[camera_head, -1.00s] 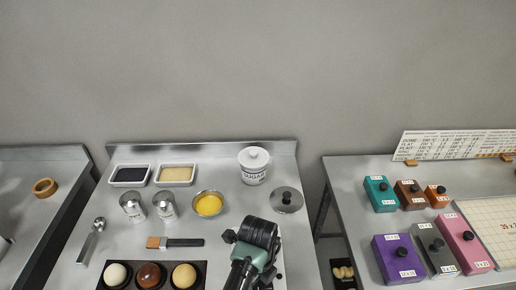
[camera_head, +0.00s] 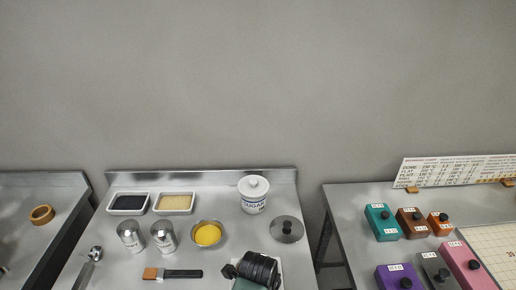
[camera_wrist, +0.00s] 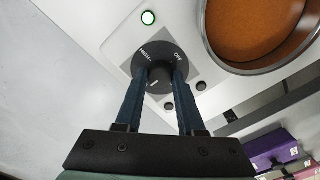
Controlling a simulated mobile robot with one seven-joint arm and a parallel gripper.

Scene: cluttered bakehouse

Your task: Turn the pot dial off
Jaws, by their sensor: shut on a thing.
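In the wrist view, the pot dial is a dark knob (camera_wrist: 159,78) on a round dark scale marked HIGH and OFF. It sits on a white panel. My gripper (camera_wrist: 160,72) has its two blue fingers on either side of the knob, shut on it. The pot (camera_wrist: 228,66), metal-rimmed with orange-brown contents, is to the right of the dial. The knob's pointer setting is hard to tell. The head view shows neither dial nor pot.
Small black buttons (camera_wrist: 201,85) sit near the dial. In the head view, the middle bench holds a sugar jar (camera_head: 253,197), a yellow bowl (camera_head: 207,234), a brush (camera_head: 181,273) and a round lid (camera_head: 286,230). Coloured boxes (camera_head: 382,224) stand on the right bench.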

